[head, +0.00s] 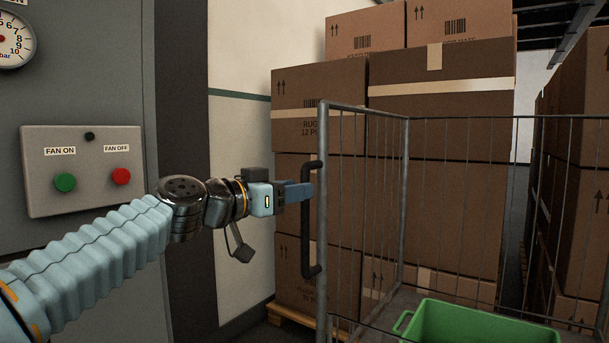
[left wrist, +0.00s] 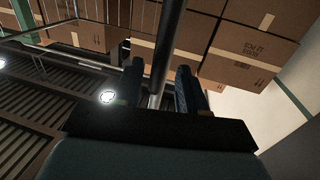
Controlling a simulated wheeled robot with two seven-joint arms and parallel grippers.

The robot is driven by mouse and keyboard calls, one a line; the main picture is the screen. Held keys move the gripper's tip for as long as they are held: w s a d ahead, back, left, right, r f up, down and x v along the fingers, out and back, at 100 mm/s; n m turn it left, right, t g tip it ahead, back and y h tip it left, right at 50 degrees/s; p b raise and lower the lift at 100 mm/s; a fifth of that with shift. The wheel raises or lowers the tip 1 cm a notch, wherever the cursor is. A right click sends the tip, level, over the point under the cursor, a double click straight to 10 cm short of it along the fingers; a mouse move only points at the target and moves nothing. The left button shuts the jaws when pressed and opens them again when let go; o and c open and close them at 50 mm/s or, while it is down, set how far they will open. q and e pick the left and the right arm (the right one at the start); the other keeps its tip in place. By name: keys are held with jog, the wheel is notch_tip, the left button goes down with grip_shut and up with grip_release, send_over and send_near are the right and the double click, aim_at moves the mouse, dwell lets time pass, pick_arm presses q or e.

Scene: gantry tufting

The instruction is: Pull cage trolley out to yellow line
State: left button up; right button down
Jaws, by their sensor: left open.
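The cage trolley (head: 404,190) is a grey wire-mesh cage on the right in the head view. A dark vertical handle (head: 306,262) is fixed to its near left post (head: 324,225). My left gripper (head: 308,190) is level with the handle's upper part, and its blue fingers reach it. In the left wrist view the fingers (left wrist: 160,72) stand apart, with an upright bar (left wrist: 166,45) showing between them. I cannot tell whether they touch the handle. The yellow line does not show. My right gripper is not in view.
A green crate (head: 470,325) sits inside the trolley. Stacked cardboard boxes (head: 440,115) on a pallet (head: 290,318) stand behind it, with more boxes (head: 580,150) at right. A grey cabinet with a fan button panel (head: 90,190) and gauge (head: 14,40) is at left.

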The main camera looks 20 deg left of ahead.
pick_arm(q)
jog(key=shift+p+x, duration=0.6)
jog(key=shift+x, duration=1.05)
jog(key=shift+c, duration=0.3)
grip_shut()
